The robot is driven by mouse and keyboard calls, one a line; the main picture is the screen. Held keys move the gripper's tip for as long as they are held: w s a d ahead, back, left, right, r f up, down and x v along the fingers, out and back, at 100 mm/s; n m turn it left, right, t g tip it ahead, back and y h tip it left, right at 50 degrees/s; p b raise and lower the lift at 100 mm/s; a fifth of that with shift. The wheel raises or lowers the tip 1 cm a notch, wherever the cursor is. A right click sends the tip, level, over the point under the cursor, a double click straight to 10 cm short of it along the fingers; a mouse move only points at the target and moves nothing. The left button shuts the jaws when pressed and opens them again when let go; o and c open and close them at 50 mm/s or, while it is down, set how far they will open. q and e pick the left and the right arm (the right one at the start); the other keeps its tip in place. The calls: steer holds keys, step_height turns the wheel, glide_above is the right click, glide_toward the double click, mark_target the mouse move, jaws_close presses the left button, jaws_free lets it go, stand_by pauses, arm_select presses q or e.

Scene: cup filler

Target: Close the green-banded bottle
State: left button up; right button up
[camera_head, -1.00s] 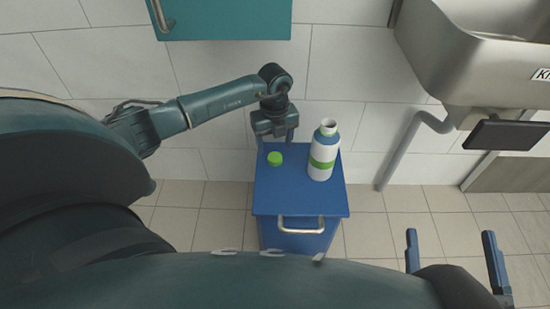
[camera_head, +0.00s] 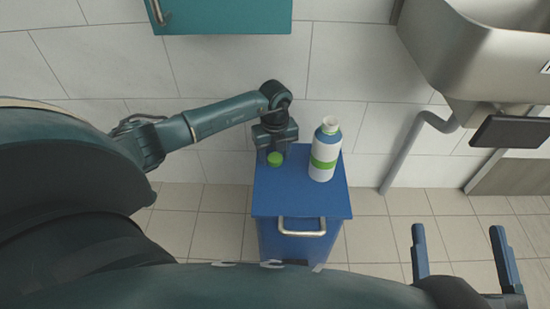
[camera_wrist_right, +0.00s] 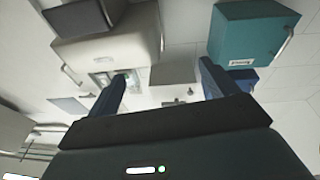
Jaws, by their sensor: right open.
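The white bottle (camera_head: 324,150) with a green band stands upright on the right of the blue cabinet top (camera_head: 300,200); its mouth is open, with no cap on it. The green cap (camera_head: 275,159) lies on the cabinet top to the left of the bottle. My left gripper (camera_head: 273,151) is low, right at the cap, apart from the bottle. Its fingers are hard to make out, so I cannot tell whether they hold the cap. My right gripper (camera_head: 460,250) is open and empty at the lower right, well away from the cabinet; its fingers also show in the right wrist view (camera_wrist_right: 165,82).
A teal wall cabinet (camera_head: 222,15) hangs above at the back. A steel sink (camera_head: 480,60) with a drain pipe (camera_head: 405,145) is at the right. The cabinet has a metal handle (camera_head: 301,227) at its front. The front of the cabinet top is clear.

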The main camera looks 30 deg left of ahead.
mark_target(275, 158)
arm_select(q)
steer(key=c, duration=0.7)
steer(key=shift+c, duration=0.2)
arm_select(e)
steer(key=shift+s+f, duration=0.1)
steer(key=shift+f, duration=0.1)
arm_select(q)
steer(key=shift+s+r+p, duration=0.15)
steer(key=shift+r+p, duration=0.35)
step_height(275, 158, up, 7)
steer(key=p, duration=0.3)
steer(key=shift+f, duration=0.15)
steer(key=s+d+p, duration=0.2)
steer(key=s+d, duration=0.3)
steer(key=s, duration=0.3)
steer(key=s+d+p, duration=0.2)
steer(key=s+d, duration=0.3)
steer(key=s, duration=0.3)
steer(key=shift+s+d+f+p, duration=0.25)
steer(key=shift+s+f+p, duration=0.1)
steer(key=shift+s, duration=0.05)
arm_select(e)
steer(key=d+g+h, duration=0.2)
steer(key=h, duration=0.1)
steer(key=shift+d+r, duration=0.1)
steer(key=shift+d, duration=0.05)
